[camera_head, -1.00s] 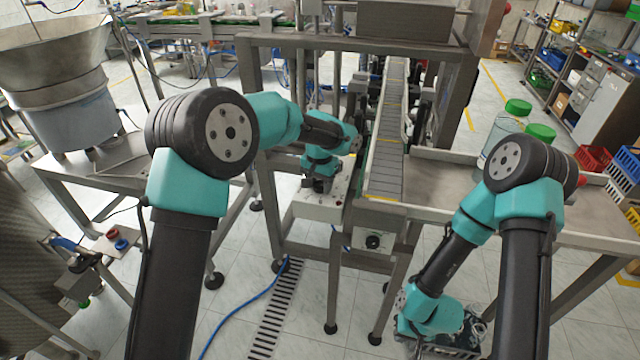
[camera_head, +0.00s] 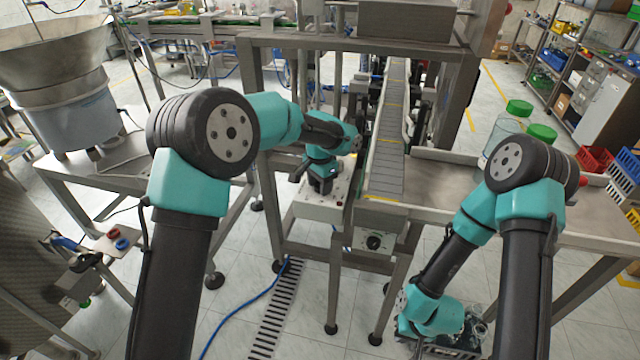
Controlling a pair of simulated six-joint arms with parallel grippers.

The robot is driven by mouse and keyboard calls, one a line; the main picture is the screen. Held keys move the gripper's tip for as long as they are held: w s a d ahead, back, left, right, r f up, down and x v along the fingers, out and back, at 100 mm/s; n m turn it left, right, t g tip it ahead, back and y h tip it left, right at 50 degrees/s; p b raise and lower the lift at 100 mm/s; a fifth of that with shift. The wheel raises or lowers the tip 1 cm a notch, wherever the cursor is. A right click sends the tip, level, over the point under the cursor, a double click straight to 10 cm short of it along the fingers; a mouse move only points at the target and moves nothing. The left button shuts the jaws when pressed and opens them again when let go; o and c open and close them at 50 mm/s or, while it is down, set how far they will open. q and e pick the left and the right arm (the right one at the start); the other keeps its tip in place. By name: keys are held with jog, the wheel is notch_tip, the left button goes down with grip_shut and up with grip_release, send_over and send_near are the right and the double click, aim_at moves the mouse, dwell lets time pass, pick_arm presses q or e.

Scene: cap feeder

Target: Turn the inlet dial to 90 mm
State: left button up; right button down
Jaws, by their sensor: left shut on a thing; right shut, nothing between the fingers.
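My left gripper (camera_head: 321,186) points down at the top of a pale box (camera_head: 318,211) beside the conveyor. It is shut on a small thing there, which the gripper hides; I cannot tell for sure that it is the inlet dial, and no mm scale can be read. A round black knob (camera_head: 374,242) sits on the plate at the conveyor's front end, apart from both grippers.
The grey conveyor belt (camera_head: 389,150) runs right of the pale box. A steel table (camera_head: 440,178) adjoins it, with green-lidded jars (camera_head: 505,125) at its far right. Frame posts stand close left of the box. A blue hose (camera_head: 245,317) lies on the floor.

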pick_arm(q)
jog(key=o, duration=0.9)
jog(key=shift+r, duration=0.15)
notch_tip(320, 180, up, 17)
jog(key=shift+r, duration=0.1)
